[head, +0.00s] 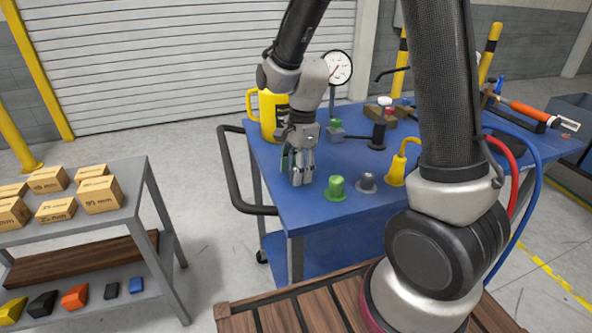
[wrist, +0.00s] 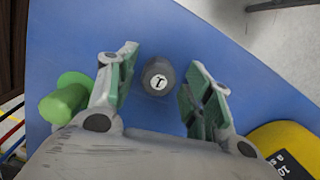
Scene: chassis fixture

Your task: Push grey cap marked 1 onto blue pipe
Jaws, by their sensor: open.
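In the head view my gripper (head: 299,177) points down near the table's left end, and I cannot make out the marked cap there. A curved blue pipe (head: 537,205) runs down the table's right side beside a red one; I cannot see an open end on it.
A green cap (head: 336,188) stands close to my gripper, with another grey piece (head: 366,182) beyond it. A yellow mug (head: 268,112) stands behind the gripper. A yellow fitting (head: 397,170) and a gauge (head: 338,68) are also on the table.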

